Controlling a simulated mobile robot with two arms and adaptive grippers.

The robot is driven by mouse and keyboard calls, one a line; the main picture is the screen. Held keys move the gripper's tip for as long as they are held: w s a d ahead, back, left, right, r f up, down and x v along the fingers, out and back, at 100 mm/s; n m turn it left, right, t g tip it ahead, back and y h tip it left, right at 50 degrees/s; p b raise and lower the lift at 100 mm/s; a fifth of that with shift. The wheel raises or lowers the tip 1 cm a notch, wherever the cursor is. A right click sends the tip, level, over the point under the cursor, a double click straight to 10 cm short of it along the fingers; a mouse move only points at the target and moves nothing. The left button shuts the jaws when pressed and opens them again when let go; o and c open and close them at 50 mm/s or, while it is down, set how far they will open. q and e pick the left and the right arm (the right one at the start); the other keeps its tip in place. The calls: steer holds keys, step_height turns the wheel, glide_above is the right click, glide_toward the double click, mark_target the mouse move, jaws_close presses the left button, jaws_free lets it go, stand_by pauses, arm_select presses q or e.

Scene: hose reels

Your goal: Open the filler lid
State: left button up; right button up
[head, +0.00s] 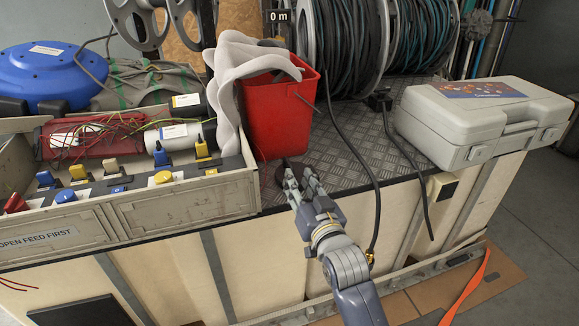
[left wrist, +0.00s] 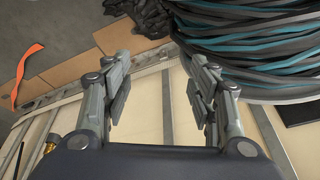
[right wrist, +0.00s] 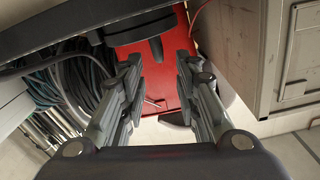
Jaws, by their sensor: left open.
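A dark round piece, seemingly the filler lid (right wrist: 136,28), shows in the right wrist view in front of the red bucket, with a short dark tab on it. In the head view it is mostly hidden behind my right gripper (head: 304,179), at the front edge of the bench. I cannot tell whether it is open. My right gripper (right wrist: 155,82) is open and empty, its fingertips pointing toward this piece with no clear contact. My left gripper (left wrist: 160,85) is open and empty in the left wrist view, and out of the head view.
The red bucket (head: 280,112) stands just behind my right gripper. A grey bin (head: 185,206) of tools and switches is to its left. A grey case (head: 478,117) lies at the right. A black cable (head: 372,170) hangs over the bench edge.

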mark_target(290, 164)
steer(key=b+x, duration=0.1)
steer(key=x, duration=0.6)
steer(key=shift+w+f, duration=0.1)
steer(key=shift+f, duration=0.05)
steer(key=shift+c, duration=0.2)
